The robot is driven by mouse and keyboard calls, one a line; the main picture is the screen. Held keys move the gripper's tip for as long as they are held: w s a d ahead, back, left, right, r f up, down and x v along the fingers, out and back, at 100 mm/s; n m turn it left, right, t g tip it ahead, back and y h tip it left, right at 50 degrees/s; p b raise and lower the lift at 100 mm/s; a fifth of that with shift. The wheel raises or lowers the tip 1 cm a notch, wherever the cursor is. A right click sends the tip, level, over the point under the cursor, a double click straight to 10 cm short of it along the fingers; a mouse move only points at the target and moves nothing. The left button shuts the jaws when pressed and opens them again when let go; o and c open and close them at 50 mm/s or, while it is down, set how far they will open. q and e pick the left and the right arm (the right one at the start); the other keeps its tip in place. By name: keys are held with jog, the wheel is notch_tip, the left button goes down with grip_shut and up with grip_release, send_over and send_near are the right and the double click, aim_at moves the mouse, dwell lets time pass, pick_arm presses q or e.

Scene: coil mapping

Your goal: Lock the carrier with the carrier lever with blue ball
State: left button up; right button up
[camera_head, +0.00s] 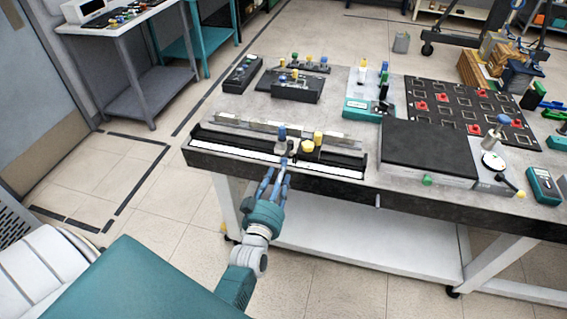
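A lever with a blue ball (282,132) stands upright on the long black-and-white rail fixture (215,144) at the table's front left edge. A carrier block with yellow knobs (308,146) sits just right of it on the same rail. My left gripper (277,173) reaches up from below, at the table's front edge. Its fingers are apart and look empty, with the tips just below and in front of the blue-ball lever. I cannot tell whether a fingertip touches the lever's base. My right gripper is out of view.
A flat black box (428,150) stands right of the rail. Behind are a black board with red parts (465,108), a teal device (362,108) and small lever fixtures (290,86). Floor at left is clear.

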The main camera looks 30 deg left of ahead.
pick_arm(q)
jog(key=shift+v, duration=1.75)
jog(key=s+d+f+m+g+h, duration=0.1)
jog(key=s+d+f+g+h, duration=0.2)
jog(key=f, duration=0.7)
jog(key=s+d+f+m+g, duration=0.2)
jog(key=s+d+f, duration=0.25)
jog(key=f, duration=0.55)
jog(key=s+d+f+m+g+h, duration=0.1)
jog(key=s+d+f+g+h, duration=0.2)
jog(key=f, duration=0.7)
jog(key=s+f+m+g, duration=0.1)
jog(key=s+f+g, duration=0.1)
jog(key=s+f, duration=0.5)
jog(key=s+f+m+g, duration=0.1)
jog(key=s+f+g, duration=0.1)
jog(key=s+f, duration=0.5)
jog(key=s+a+f+g, duration=0.2)
jog(key=s, duration=0.8)
jog(key=s+a+f+m+g+y, duration=0.1)
jog(key=s+a+f+g, duration=0.1)
jog(key=s, duration=0.8)
jog(key=shift+m, duration=0.3)
